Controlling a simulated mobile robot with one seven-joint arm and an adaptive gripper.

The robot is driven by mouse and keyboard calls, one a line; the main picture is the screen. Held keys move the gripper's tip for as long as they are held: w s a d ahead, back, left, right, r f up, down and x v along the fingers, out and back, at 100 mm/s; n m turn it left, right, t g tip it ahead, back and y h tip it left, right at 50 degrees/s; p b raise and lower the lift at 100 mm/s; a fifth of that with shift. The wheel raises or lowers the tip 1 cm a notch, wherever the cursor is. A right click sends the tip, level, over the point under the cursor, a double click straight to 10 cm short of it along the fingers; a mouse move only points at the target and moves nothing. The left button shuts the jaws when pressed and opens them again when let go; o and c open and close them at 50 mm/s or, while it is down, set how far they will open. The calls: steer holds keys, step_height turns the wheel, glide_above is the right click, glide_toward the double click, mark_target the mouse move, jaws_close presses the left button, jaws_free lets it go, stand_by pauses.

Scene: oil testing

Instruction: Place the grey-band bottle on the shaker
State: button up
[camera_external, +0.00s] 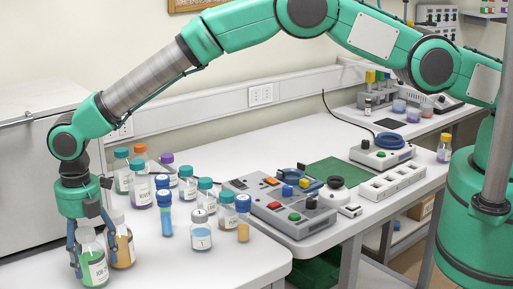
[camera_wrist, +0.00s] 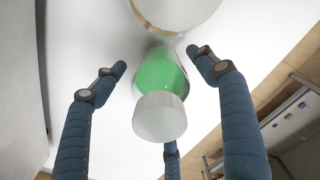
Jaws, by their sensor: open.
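My gripper (camera_external: 92,250) is at the far left of the bench, pointing down with its fingers spread around a clear bottle of green liquid (camera_external: 97,271). In the wrist view, this bottle's pale grey-white cap (camera_wrist: 160,117) stands between the open fingers (camera_wrist: 160,68), with gaps on both sides. A bottle of orange liquid (camera_external: 124,251) stands close beside it. No grey band can be made out clearly on either bottle. A device with a blue ring on top (camera_external: 384,152), at the bench's back right, looks like the shaker.
Several capped bottles and blue-capped tubes (camera_external: 166,217) stand right of my gripper. A grey control box (camera_external: 275,205) and a green mat (camera_external: 334,172) lie between there and the ringed device. A white slotted rack (camera_external: 393,183) is in front of that device.

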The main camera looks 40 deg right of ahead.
mark_target(85, 230)
step_height(85, 230, up, 11)
steer(key=shift+f+b, duration=0.1)
steer(key=shift+b, duration=0.45)
stand_by(0.5)
stand_by(0.5)
